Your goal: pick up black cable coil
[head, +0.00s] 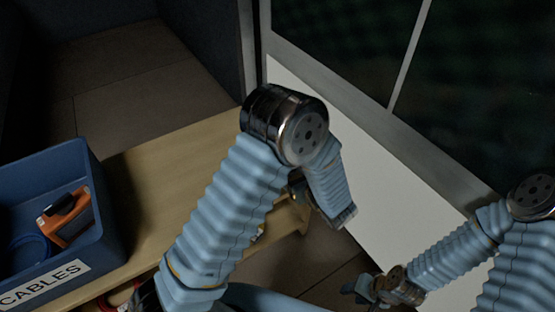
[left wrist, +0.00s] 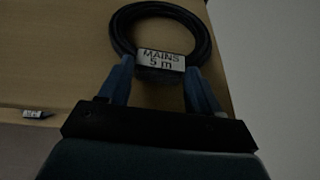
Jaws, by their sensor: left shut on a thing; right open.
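The black cable coil (left wrist: 205,40) shows in the left wrist view, with a white label reading "MAINS 5 m". My left gripper (left wrist: 160,76) has its blue fingers on either side of the coil's labelled part and is shut on it. Behind the coil is a wooden surface; I cannot tell whether the coil touches it. In the head view my left arm hides the coil and the left fingertips. My right gripper (head: 368,289) is open and empty at the lower right of the head view, away from the coil.
A blue bin (head: 88,225) labelled "CABLES" stands on the wooden bench (head: 150,190) at the left, holding an orange and black item (head: 68,217) and a blue coil (head: 28,250). A white panel (head: 390,215) is at the right. A small tag (left wrist: 38,113) shows in the wrist view.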

